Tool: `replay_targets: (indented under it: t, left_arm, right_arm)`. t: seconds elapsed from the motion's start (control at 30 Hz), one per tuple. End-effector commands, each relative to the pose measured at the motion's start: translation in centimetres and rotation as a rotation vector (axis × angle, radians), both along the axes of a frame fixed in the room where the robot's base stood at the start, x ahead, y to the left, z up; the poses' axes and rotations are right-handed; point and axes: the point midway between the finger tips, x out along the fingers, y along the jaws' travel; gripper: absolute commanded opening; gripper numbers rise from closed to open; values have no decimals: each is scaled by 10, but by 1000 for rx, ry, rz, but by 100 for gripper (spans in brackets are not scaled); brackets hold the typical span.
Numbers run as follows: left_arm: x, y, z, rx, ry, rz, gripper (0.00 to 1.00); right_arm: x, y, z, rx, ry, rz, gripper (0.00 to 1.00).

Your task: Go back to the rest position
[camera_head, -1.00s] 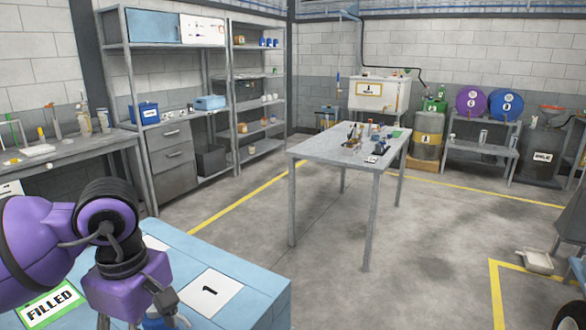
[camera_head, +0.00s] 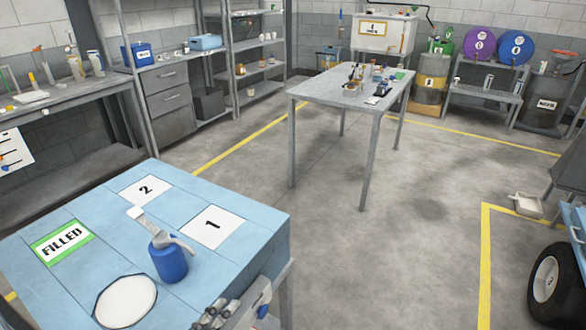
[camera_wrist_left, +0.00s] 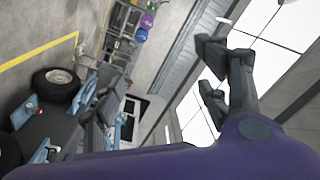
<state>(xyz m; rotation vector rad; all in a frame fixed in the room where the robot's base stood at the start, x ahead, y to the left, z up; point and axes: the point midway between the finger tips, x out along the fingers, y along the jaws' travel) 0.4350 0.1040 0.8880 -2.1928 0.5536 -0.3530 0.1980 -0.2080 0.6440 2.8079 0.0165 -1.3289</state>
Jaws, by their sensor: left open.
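My left gripper (camera_wrist_left: 208,78) shows in the left wrist view with its two dark fingers apart and nothing between them. It points toward the ceiling windows, and the purple arm shell fills the bottom of that view. A blue can (camera_head: 170,263) with a grey spout and handle on top stands upright on the light blue worktop (camera_head: 190,285), clear of any gripper.
The worktop also has a green "FILLED" card (camera_head: 62,242), cards "1" (camera_head: 212,226) and "2" (camera_head: 146,189), and a white disc (camera_head: 125,300). A grey table (camera_head: 335,92) with small items stands beyond. A wheel (camera_head: 550,284) is at right. Open floor lies between.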

Motion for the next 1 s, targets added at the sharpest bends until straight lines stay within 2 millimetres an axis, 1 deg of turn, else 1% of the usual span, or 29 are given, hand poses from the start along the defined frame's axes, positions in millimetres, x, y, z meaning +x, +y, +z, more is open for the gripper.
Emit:
replay_targets:
  t: [0.03, 0.07, 0.1, 0.17, 0.2, 0.27, 0.3, 0.37, 0.4, 0.47, 0.5, 0.53, 0.57, 0.6, 0.7, 0.77, 1.0]
  left_arm:
    - [-12, 20, -32, -72, 139, 102, 68]
    - [-20, 31, -49, -110, 213, 154, 68]
    - [-31, 43, -71, -156, 305, 221, 68]
    - [-52, 60, -102, -222, 432, 314, 68]
    - [-68, 69, -122, -264, 515, 374, 68]
    - [-95, 81, -151, -325, 634, 464, 68]
    - [-116, 88, -169, -369, 714, 525, 68]
    - [-150, 96, -196, -435, 834, 617, 68]
    - [-176, 100, -212, -480, 915, 680, 68]
    - [-215, 103, -233, -546, 1029, 772, 68]
    - [-239, 104, -244, -588, 1099, 829, 68]
    - [-238, 103, -235, -602, 1103, 832, 68]
    - [-225, 101, -216, -605, 1078, 810, 68]
    - [-217, 99, -202, -611, 1065, 797, 68]
    - [-207, 94, -184, -622, 1049, 781, 68]
    - [-205, 93, -179, -625, 1046, 776, 68]
    - [-205, 93, -179, -625, 1046, 776, 68]
  right_arm:
    - [0, 0, 0, 0, 0, 0, 73]
    - [0, 0, 0, 0, 0, 0, 73]
    - [0, 0, 0, -1, 0, 1, 73]
    - [0, 0, 0, -1, 0, 1, 73]
    - [0, 0, 0, -1, 0, 1, 73]
    - [0, 0, 0, -1, -1, 1, 73]
    - [1, 0, 0, -1, -1, 1, 73]
    - [1, 0, 1, 0, -2, 2, 73]
    - [2, 0, 1, 0, -3, 2, 73]
    - [3, 0, 1, 0, -5, 2, 73]
    - [4, 0, 1, 0, -6, 2, 73]
    - [18, 0, 19, 0, -39, 3, 73]
    - [29, 2, 36, 4, -60, 2, 73]
    - [37, 3, 49, 8, -74, 2, 73]
    - [43, 7, 69, 20, -94, 5, 73]
    - [41, 11, 74, 26, -95, 8, 73]
    - [41, 11, 74, 26, -95, 8, 73]
